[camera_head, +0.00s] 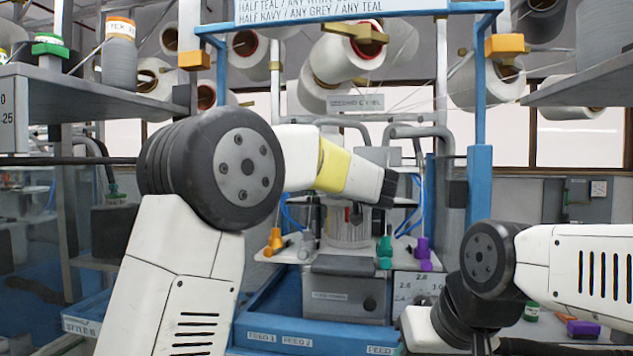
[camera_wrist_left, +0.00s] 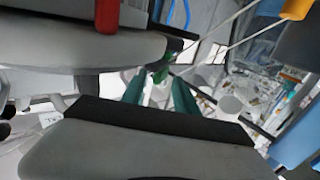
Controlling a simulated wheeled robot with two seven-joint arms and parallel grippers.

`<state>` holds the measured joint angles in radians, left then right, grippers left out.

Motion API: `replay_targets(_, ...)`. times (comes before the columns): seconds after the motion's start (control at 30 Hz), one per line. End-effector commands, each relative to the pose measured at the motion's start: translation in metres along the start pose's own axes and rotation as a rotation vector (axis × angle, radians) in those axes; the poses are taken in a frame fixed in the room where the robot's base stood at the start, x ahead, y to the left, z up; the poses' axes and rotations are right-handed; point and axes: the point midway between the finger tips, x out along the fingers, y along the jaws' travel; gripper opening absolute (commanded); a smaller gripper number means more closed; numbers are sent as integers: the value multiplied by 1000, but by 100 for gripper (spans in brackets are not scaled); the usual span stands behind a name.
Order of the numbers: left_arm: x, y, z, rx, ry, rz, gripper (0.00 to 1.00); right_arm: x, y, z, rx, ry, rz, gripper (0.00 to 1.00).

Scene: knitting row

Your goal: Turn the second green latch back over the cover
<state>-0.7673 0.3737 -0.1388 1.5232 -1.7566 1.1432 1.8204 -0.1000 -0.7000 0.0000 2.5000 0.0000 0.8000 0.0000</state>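A green latch (camera_head: 384,250) stands on the right of the machine's front ledge in the head view, beside a purple one (camera_head: 424,252). An orange latch (camera_head: 275,240) stands on the left. The grey cover (camera_head: 345,285) is below and between them. My left arm reaches over the machine; its fingers cannot be made out in the head view. In the left wrist view my left gripper (camera_wrist_left: 155,85) shows its two fingers apart. Green pieces (camera_wrist_left: 184,100) show in the gap, beyond or between the fingers; contact cannot be told. My right arm is at lower right; its gripper is not visible.
Blue posts (camera_head: 479,140) and a blue top bar frame the machine. Yarn cones (camera_head: 340,55) hang above. Grey shelves (camera_head: 90,85) jut in on both sides. A blue tray (camera_head: 320,335) with labels lies in front. Grey tubes (camera_head: 420,135) bend behind my left wrist.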

Motion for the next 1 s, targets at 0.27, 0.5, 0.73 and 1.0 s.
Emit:
replay_targets(0.27, 0, 0, 0, 0, 0, 0, 0, 0, 0, 0, 0, 0, 0, 36)
replay_targets(0.5, 0, 0, 0, 0, 0, 0, 0, 0, 0, 0, 0, 0, 0, 36)
replay_targets(0.73, 0, 0, 0, 0, 0, 1, 0, 0, 0, 0, 0, 0, 0, 36)
replay_targets(1.0, 0, 0, 0, 0, 0, 1, 0, 0, 0, 0, 0, 0, 0, 36)
